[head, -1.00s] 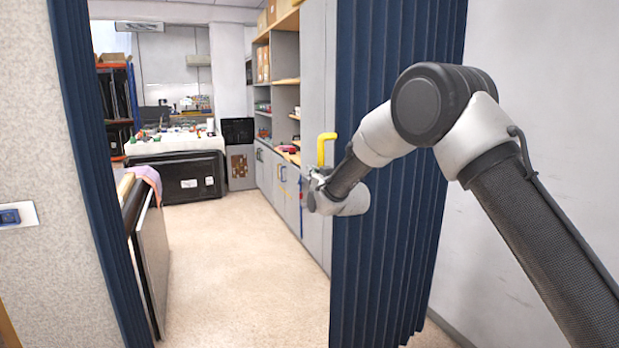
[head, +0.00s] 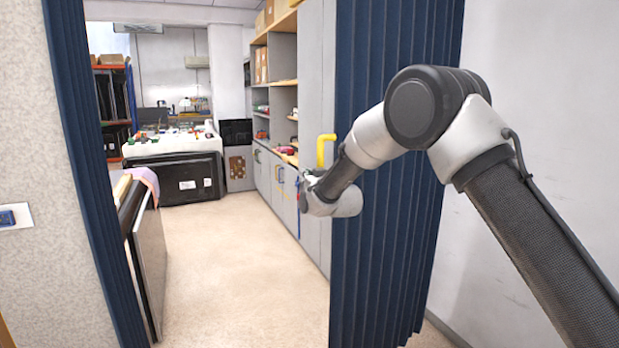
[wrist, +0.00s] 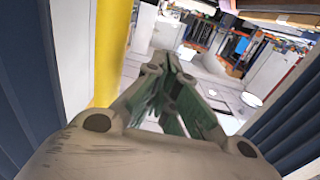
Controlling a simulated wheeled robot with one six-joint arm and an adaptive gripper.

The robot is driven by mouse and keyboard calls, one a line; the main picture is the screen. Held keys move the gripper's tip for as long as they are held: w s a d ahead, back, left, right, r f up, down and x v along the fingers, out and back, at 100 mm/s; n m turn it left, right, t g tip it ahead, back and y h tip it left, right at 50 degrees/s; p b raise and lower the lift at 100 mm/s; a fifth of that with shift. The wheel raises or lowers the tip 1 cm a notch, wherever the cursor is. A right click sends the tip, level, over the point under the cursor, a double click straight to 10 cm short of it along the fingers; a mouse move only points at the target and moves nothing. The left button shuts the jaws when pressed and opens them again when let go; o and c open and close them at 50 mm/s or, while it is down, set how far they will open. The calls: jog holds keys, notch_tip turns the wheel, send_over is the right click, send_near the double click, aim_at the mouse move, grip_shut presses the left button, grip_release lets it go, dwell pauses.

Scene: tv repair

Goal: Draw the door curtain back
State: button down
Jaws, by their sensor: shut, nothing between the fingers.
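The door curtain is dark blue and pleated. Its wide gathered part (head: 385,255) hangs at the right of the doorway, and a narrow part (head: 85,150) hangs at the left. A yellow handle (head: 322,150) is at the doorway-side edge of the right part; a yellow bar (wrist: 108,50) also shows in the wrist view, left of the fingers. My gripper (head: 304,184) is just below and left of the handle, in front of the opening. In the wrist view my gripper (wrist: 172,60) has its fingers together, with nothing between them. The yellow bar is beside them, not between them.
The doorway between the curtain parts is clear, with bare floor (head: 235,250) beyond. Flat panels (head: 145,260) lean at the left inside. A covered bench (head: 175,145) stands at the back, cabinets (head: 308,100) along the right. A white wall (head: 540,80) is right of the curtain.

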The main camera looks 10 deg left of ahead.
jog(key=v, duration=1.2)
dwell(0.3)
